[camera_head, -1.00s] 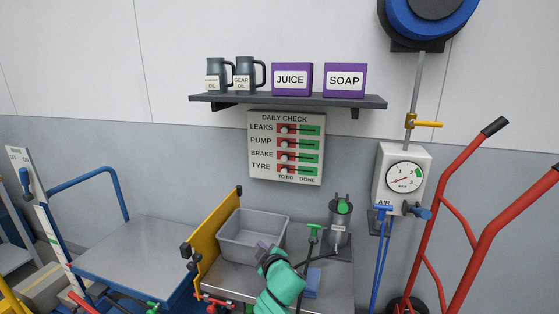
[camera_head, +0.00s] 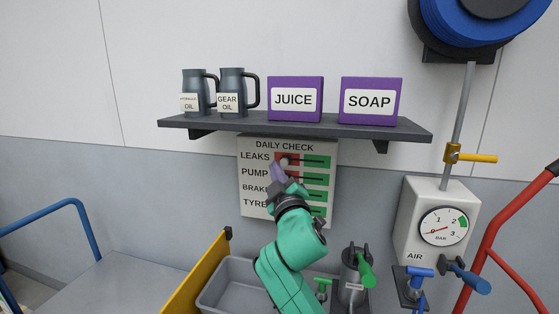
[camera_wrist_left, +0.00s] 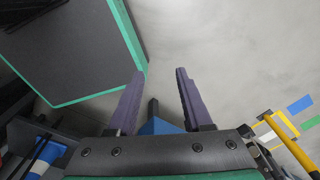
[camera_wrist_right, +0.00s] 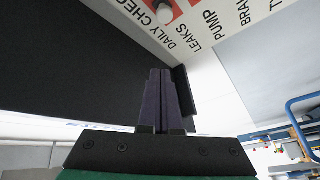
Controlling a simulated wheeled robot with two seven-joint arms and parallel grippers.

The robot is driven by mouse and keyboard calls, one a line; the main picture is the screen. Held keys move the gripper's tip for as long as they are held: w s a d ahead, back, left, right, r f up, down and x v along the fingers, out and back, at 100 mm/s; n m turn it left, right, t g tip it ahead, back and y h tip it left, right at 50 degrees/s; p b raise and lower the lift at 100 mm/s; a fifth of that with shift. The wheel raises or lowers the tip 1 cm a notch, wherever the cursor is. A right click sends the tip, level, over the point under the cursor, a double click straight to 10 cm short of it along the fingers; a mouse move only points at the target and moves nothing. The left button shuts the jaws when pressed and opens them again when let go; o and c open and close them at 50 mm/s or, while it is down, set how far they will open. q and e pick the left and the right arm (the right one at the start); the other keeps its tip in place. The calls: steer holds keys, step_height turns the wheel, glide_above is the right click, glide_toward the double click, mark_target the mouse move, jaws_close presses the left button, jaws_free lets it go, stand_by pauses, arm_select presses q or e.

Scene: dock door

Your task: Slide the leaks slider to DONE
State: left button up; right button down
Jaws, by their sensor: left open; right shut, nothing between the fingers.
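The DAILY CHECK board (camera_head: 247,205) hangs on the wall under the shelf. Its top row is LEAKS, with a pale slider knob (camera_head: 284,161) at the left on the red part; the green part to its right is clear. A pale knob (camera_wrist_right: 164,13) also shows at the top of the right wrist view. My right gripper (camera_head: 277,172) is shut and empty, just below the LEAKS knob, hiding part of the PUMP and lower rows; I cannot tell whether it touches the board. My left gripper (camera_wrist_left: 160,75) is open and empty, outside the head view.
The shelf (camera_head: 300,124) juts out above the board, carrying two dark jugs (camera_head: 213,92), a JUICE box (camera_head: 295,99) and a SOAP box (camera_head: 370,101). An air gauge box (camera_head: 432,215) is at right. A grey bin (camera_head: 225,285) stands below.

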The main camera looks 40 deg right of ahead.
mark_target(269, 150)
steer(key=p+x, duration=0.3)
steer(key=x, duration=0.6)
arm_select(q)
steer(key=r, duration=0.1)
steer(key=w+r, duration=0.1)
steer(key=r, duration=0.1)
steer(key=d+r+p, duration=0.1)
steer(key=shift+w+r, duration=0.2)
steer(key=shift+w, duration=0.2)
arm_select(e)
steer(key=s+d+f, duration=0.1)
steer(key=d+f, duration=0.1)
steer(key=f, duration=0.1)
steer(key=shift+s+d, duration=0.25)
steer(key=shift+s, duration=0.15)
steer(key=shift+w, duration=0.1)
